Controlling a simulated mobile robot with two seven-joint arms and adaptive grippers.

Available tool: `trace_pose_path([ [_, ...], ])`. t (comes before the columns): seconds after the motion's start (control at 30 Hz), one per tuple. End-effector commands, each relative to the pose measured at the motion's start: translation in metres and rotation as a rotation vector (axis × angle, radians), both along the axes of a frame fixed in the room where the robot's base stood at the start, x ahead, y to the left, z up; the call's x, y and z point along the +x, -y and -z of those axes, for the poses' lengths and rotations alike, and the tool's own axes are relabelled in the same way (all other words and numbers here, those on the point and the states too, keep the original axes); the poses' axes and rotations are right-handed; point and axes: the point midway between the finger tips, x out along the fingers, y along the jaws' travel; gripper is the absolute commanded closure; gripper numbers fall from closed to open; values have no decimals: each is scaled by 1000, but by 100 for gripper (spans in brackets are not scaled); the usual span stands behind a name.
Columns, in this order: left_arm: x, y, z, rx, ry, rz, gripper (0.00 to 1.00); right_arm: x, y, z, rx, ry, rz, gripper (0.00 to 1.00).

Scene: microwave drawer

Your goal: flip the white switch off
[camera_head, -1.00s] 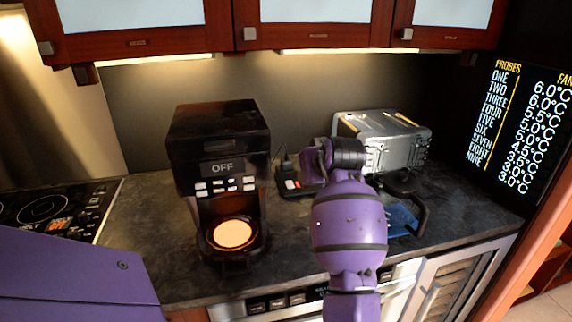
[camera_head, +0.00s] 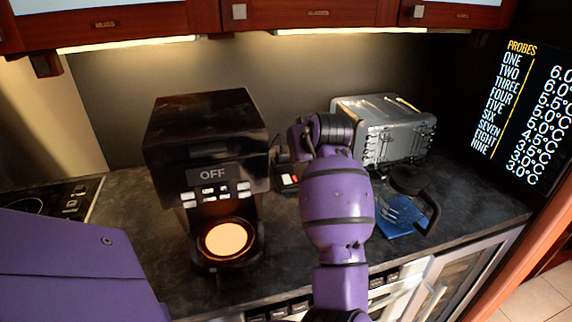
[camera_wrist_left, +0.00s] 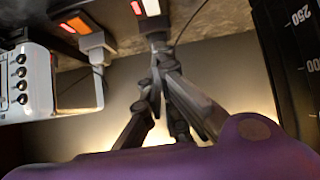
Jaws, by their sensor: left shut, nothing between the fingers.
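A dark block with a red and a white switch (camera_head: 289,179) sits on the counter between the coffee machine and the toaster, partly behind my arm in the head view. In the left wrist view, a white switch (camera_wrist_left: 150,7) lies beside a red-lit one (camera_wrist_left: 130,8) at the top edge, partly cut off. My left gripper (camera_wrist_left: 158,42) is shut and empty, its fingertips just below the white switch in that picture. I cannot tell whether they touch the block. In the head view, my purple arm hides most of this gripper. My right gripper is not in view.
A black coffee machine (camera_head: 208,130) reading OFF stands left of my arm. A grey toaster (camera_head: 390,125) stands behind and right. A dark-handled jug (camera_head: 408,180) and a blue item (camera_head: 397,222) lie in front of it. In the wrist view, a white plug (camera_wrist_left: 97,42) has a cable.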

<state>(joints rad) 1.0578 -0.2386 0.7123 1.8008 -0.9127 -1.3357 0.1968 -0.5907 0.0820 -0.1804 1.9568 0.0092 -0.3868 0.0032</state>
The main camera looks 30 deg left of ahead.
Motion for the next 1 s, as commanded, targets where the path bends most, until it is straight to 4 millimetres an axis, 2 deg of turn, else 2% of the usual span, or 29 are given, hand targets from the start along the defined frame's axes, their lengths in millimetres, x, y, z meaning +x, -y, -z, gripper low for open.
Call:
trace_pose_path([
  [0.27, 10, -12, 12, 1, -3, 0, 100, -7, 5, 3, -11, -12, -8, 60],
  [0.67, 52, -62, 64, -1, -3, -1, 100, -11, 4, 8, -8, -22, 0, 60],
  [0.8, 53, -62, 85, -1, -1, 1, 100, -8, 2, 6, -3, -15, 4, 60],
  [1.0, 54, -63, 99, 0, 0, 1, 100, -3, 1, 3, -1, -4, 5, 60],
])
